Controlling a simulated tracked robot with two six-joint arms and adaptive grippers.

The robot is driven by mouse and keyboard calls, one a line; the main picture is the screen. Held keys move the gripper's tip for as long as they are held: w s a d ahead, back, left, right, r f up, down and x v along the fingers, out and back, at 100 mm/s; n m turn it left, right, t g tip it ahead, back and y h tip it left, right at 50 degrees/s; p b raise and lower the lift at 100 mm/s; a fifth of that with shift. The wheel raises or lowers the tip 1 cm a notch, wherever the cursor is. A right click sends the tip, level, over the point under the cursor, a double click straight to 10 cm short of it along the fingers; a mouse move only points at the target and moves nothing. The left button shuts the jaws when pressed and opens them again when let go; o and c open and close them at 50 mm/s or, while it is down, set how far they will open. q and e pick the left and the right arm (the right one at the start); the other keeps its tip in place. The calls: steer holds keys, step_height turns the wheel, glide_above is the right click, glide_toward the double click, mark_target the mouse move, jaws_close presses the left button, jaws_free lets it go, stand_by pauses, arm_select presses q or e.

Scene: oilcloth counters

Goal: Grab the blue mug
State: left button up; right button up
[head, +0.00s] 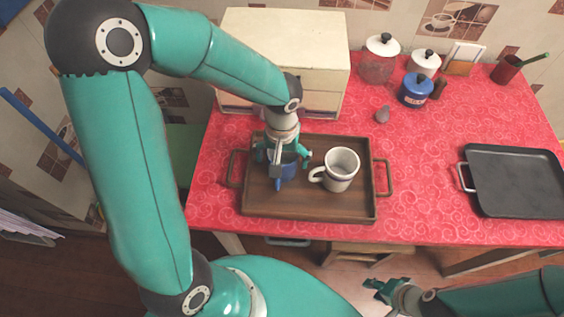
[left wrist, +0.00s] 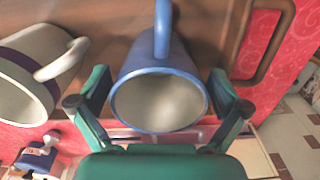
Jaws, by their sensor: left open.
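The blue mug (head: 287,167) stands on the left part of a brown wooden tray (head: 300,207), partly hidden under my left gripper (head: 283,155) in the head view. In the left wrist view the blue mug (left wrist: 160,100) sits between the two open fingers of my left gripper (left wrist: 158,100), with its pale inside and blue rim showing and its handle at the top. The fingers are on either side of the mug, and I cannot tell whether they touch it. My right gripper (head: 377,288) is low in the head view, away from the tray and off the counter's front edge.
A white mug (head: 341,170) stands close beside the blue one on the tray. A cream box (head: 284,50) stands behind the tray. Canisters (head: 416,90) stand at the back, and a black pan (head: 517,181) lies at right. The red counter between tray and pan is clear.

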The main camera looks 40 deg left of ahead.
arm_select(q)
steer(key=shift+f, duration=0.2)
steer(key=c, duration=1.3)
steer(key=shift+r, duration=0.1)
steer(key=shift+c, duration=0.2)
